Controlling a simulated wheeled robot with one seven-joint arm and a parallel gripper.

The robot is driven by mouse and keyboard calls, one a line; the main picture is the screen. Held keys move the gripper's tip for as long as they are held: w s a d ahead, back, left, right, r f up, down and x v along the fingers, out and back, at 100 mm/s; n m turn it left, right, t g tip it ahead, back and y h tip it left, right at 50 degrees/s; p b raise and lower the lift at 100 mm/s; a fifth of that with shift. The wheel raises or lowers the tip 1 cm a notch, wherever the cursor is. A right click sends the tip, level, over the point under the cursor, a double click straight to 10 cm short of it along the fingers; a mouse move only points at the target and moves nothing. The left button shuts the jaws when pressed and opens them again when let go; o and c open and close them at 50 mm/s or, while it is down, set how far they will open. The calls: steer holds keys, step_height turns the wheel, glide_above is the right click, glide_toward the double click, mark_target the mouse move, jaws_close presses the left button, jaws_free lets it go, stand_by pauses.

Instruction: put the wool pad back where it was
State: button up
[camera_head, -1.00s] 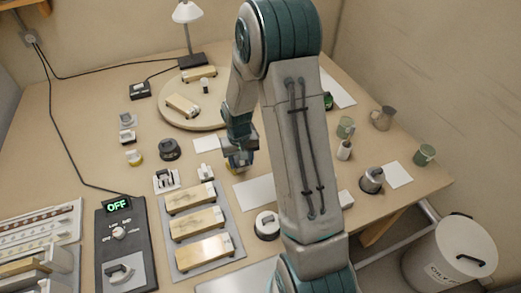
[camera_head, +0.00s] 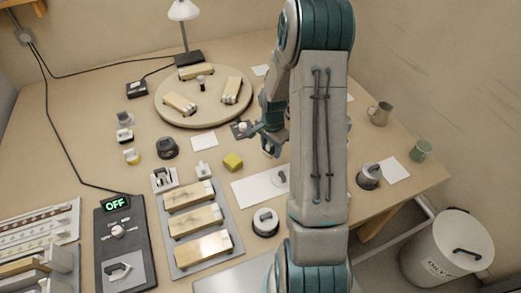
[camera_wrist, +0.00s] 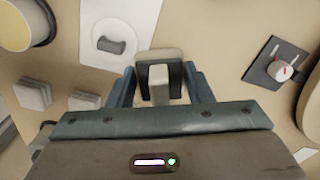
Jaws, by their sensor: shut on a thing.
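My gripper (camera_head: 268,140) is above the middle of the bench, to the right of a small yellow block. In the wrist view my gripper (camera_wrist: 160,88) is shut on a pale upright grip with dark sides and a beige base, apparently the wool pad (camera_wrist: 158,78). Its underside is hidden, and in the head view the held thing is too small to tell. A white sheet (camera_head: 248,193) lies nearer the front, with a pale disc with a grey handle (camera_wrist: 110,43) on it in the wrist view.
The yellow block (camera_head: 232,161) sits left of my gripper. A round wooden turntable (camera_head: 215,112) with several brass-coloured blocks is at the back. A grey tray (camera_head: 178,265) with brass-coloured blocks is front left.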

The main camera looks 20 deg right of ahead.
steer(key=p, duration=0.1)
glide_above(260, 156)
step_height(260, 156, down, 3)
steer(key=shift+s+f, duration=0.15)
steer(key=shift+f, duration=0.05)
steer(key=shift+f+p, duration=0.5)
steer(key=shift+f, duration=1.55)
steer(key=shift+f+b, duration=0.2)
steer(key=shift+b, duration=0.1)
steer(key=o, duration=1)
steer(key=shift+r, duration=0.1)
